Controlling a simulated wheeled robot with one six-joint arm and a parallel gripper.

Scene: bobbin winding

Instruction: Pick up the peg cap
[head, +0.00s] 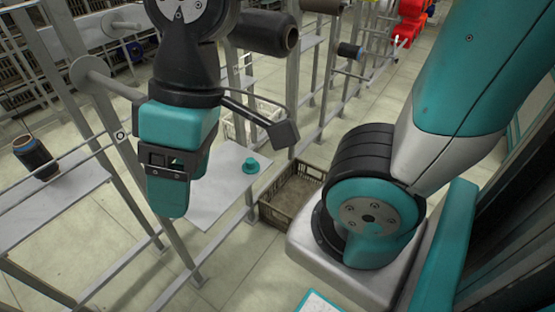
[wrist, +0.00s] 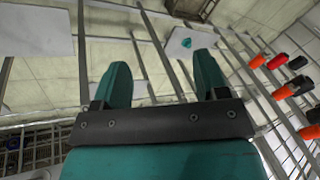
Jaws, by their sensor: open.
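The peg cap (head: 251,166) is a small teal piece with a round flange and a knob. It sits on a pale grey shelf plate (head: 215,195) in the head view, near the plate's right side. In the wrist view the peg cap (wrist: 187,43) shows small, beyond the tip of the right finger, on the pale plate (wrist: 178,65). My gripper (wrist: 162,75) is open, with nothing between its two teal fingers. In the head view my gripper (head: 168,205) hangs to the left of the peg cap and apart from it; its fingers overlap there.
A dark crate (head: 290,200) stands on the floor right of the plate. Metal posts and rails run beside the plate. A dark bobbin (head: 33,155) stands on another plate at the left. Dark bobbins (head: 264,32) sit on the frame above. Orange and dark bobbins (wrist: 277,62) show at the right in the wrist view.

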